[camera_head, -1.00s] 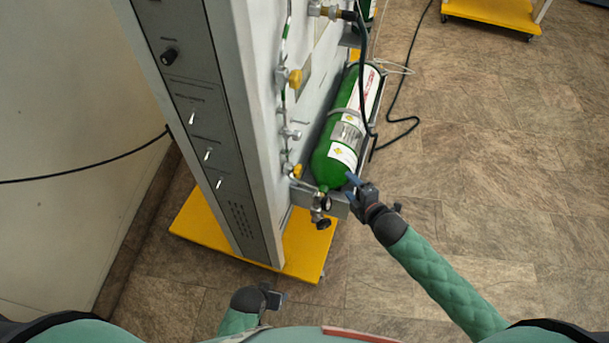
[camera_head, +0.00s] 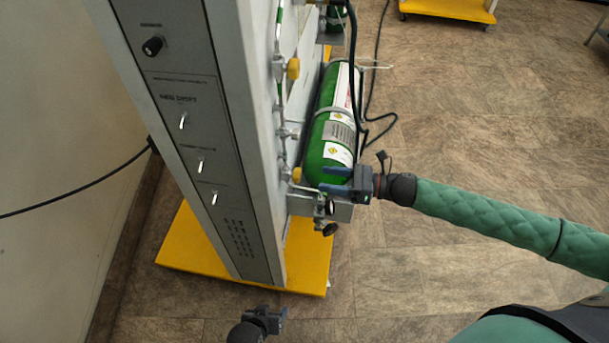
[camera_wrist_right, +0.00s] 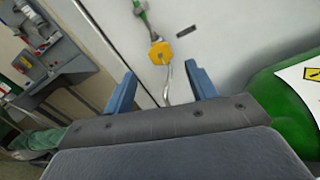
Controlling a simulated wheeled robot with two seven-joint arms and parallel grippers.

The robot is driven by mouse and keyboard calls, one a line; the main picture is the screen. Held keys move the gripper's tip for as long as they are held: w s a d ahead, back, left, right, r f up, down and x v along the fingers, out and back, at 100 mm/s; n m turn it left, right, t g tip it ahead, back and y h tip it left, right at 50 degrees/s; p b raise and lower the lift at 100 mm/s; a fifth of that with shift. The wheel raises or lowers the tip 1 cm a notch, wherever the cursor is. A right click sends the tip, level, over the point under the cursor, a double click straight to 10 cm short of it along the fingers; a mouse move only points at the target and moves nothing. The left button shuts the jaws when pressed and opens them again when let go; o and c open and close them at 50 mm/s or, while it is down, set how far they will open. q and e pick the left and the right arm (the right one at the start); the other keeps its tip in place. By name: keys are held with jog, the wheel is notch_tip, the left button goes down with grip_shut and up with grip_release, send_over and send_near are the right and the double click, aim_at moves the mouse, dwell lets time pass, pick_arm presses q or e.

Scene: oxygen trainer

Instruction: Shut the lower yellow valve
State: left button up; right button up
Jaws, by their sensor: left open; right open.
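The lower yellow valve (camera_head: 296,174) is a small yellow knob on the side of the grey cabinet, near the bottom of the pipe line. In the right wrist view a yellow knob (camera_wrist_right: 160,52) shows ahead, just beyond the gap between the fingers and apart from them. My right gripper (camera_head: 332,182) is open and empty, right of the lower valve, its blue fingers pointing left towards it. In the right wrist view its two fingers (camera_wrist_right: 160,84) are spread. My left gripper (camera_head: 282,318) is open and empty, low at the bottom of the picture, away from the valves.
A green cylinder (camera_head: 318,163) lies on a bracket beside the valve, close behind my right gripper. A second yellow valve (camera_head: 293,68) is higher on the panel. A regulator (camera_head: 326,208) hangs below my right fingers. The cabinet stands on a yellow base (camera_head: 305,262). Floor at right is open.

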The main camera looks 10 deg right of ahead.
aim_at(297, 175)
pick_arm(q)
jog(key=shift+g, duration=0.3)
jog(key=shift+w+r+p, duration=0.1)
jog(key=shift+r+p, duration=0.45)
jog(key=shift+r, duration=2.15)
pick_arm(e)
jog(key=x, duration=0.6)
jog(key=shift+a, duration=0.25)
jog(key=shift+w, duration=0.1)
jog(key=shift+c, duration=0.5)
jog(key=c, duration=0.9)
pick_arm(q)
jog(key=shift+f, duration=0.15)
